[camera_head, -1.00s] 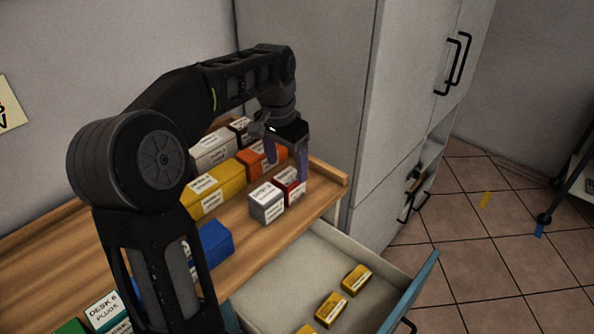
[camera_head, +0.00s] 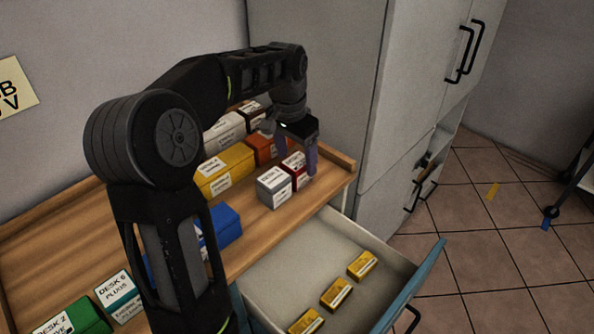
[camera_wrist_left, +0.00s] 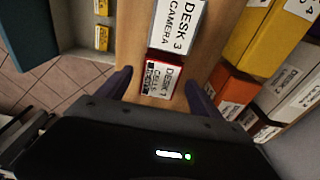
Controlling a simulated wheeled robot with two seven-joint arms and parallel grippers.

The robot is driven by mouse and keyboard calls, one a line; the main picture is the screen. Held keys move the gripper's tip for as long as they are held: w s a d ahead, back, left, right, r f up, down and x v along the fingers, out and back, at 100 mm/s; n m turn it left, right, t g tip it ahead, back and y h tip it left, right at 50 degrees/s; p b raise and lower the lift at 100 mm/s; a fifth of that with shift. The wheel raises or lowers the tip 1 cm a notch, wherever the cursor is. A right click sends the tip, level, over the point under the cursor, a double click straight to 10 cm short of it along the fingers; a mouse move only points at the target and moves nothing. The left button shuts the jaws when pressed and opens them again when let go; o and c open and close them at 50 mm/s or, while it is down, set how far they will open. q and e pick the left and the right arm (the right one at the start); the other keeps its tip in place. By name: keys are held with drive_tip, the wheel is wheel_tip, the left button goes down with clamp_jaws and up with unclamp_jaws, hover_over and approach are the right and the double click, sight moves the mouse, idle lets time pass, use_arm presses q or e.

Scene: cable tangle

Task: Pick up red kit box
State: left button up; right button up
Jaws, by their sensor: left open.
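The red kit box (camera_head: 294,163) stands on the wooden desk top near its right end, beside a grey box (camera_head: 274,187). In the left wrist view the red box (camera_wrist_left: 161,78) has a white label and lies between the fingertips. My left gripper (camera_head: 297,158) is open, with its fingers pointing down on either side of the red box. In the left wrist view my left gripper (camera_wrist_left: 160,85) shows a gap on each side of the box. The grey box (camera_wrist_left: 178,30) also shows there, labelled DESK 3 CAMERA. My right gripper is not in view.
Yellow (camera_head: 228,171), orange (camera_head: 263,148) and white (camera_head: 224,131) boxes stand behind the red one. A blue box (camera_head: 222,226) is nearer. An open drawer (camera_head: 318,246) with several small yellow boxes is below the desk edge. A tall cabinet (camera_head: 330,85) stands behind.

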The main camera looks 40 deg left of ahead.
use_arm(q)
drive_tip(key=f, duration=0.5)
drive_tip(key=shift+w, duration=0.3)
drive_tip(key=shift+r, duration=0.1)
clamp_jaws()
idle(0.8)
